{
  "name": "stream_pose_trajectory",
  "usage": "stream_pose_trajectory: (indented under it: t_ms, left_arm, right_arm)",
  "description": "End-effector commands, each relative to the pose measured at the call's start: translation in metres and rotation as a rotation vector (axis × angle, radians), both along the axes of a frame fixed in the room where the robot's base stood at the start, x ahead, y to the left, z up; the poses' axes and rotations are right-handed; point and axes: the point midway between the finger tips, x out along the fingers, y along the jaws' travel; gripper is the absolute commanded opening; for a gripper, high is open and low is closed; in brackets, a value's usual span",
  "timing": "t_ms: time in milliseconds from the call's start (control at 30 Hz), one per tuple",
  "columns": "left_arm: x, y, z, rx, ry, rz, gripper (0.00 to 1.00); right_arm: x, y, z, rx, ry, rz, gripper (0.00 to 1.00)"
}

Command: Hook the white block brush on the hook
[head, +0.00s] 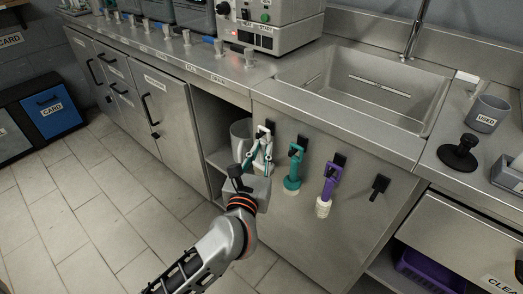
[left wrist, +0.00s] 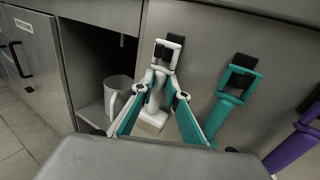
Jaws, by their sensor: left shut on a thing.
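The white block brush (head: 263,131) is upright against the steel cabinet front, with its square loop at the top. In the left wrist view the brush (left wrist: 156,100) stands between the teal-padded fingers of my left gripper (left wrist: 166,88), which is shut on its handle below the loop. In the head view my left gripper (head: 258,155) partly hides the brush. A black hook (head: 271,127) is at the loop; its dark part shows inside the loop in the wrist view. I cannot tell whether the loop rests on it. My right gripper is out of view.
A teal brush (head: 292,180) and a purple brush (head: 330,182) hang to the right, before an empty black hook (head: 380,186). A white jug (left wrist: 117,92) stands in the open shelf to the left. A sink (head: 367,88) is above.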

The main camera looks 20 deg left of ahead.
Motion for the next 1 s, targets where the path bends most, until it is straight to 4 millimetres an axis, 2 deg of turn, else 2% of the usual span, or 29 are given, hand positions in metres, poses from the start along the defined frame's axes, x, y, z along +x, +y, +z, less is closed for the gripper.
stream_pose_trajectory:
  t_ms: [267, 300, 367, 767, 867, 1000]
  left_arm:
    - [0.000, 0.000, 0.000, 0.000, -0.001, 0.000, 0.00]
    - [0.000, 0.000, 0.000, 0.000, -0.001, 0.000, 0.22]
    - [0.000, 0.000, 0.000, 0.000, -0.001, 0.000, 0.34]
    - [-0.004, 0.000, -0.001, 0.000, 0.001, 0.000, 0.34]
    - [-0.014, -0.002, -0.001, 0.001, 0.001, -0.001, 0.34]
    - [-0.040, -0.005, -0.002, 0.000, 0.003, -0.002, 0.34]
  right_arm:
    - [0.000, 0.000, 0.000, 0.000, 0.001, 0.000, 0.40]
    - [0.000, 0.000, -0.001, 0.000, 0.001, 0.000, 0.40]
    - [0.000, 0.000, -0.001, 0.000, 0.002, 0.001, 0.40]
    - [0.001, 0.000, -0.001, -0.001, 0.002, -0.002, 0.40]
    - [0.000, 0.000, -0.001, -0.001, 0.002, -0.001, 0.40]
    - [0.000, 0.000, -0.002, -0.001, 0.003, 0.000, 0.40]
